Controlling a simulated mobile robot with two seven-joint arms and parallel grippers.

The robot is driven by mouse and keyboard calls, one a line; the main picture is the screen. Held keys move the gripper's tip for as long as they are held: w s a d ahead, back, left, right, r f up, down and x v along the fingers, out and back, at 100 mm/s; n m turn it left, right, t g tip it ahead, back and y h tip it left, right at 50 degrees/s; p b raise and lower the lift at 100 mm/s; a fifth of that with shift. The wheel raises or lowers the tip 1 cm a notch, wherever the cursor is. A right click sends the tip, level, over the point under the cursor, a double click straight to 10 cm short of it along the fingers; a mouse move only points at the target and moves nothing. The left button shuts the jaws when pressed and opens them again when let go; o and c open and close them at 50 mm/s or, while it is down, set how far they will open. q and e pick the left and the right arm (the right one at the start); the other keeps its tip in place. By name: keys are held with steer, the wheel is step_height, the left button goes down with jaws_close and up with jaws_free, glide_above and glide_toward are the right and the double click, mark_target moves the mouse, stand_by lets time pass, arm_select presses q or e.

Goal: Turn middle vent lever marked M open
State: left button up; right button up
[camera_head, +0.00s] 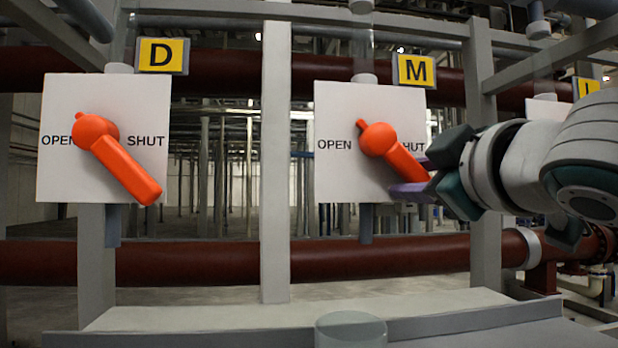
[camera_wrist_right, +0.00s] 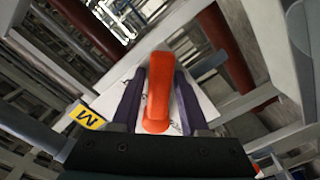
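The middle vent lever (camera_head: 402,158) is orange, on a white plate (camera_head: 335,175) printed OPEN at left and SHUT at right, under the yellow M sign (camera_head: 416,70). Its handle slants down to the right, across the SHUT print. My right gripper (camera_head: 416,178) reaches in from the right at the handle's lower end. In the right wrist view the orange handle (camera_wrist_right: 159,95) lies between the two purple fingers (camera_wrist_right: 158,92) of my right gripper, with narrow gaps visible on both sides. The fingers look open around it. My left gripper is not in view.
A similar orange lever (camera_head: 122,160) under the D sign (camera_head: 161,56) slants down to the right. A third sign (camera_head: 587,88) is partly hidden at right. A grey post (camera_head: 275,160) stands between the plates; a red-brown pipe (camera_head: 380,256) and grey ledge (camera_head: 190,317) run below.

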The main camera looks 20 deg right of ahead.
jaws_close()
stand_by(1.1)
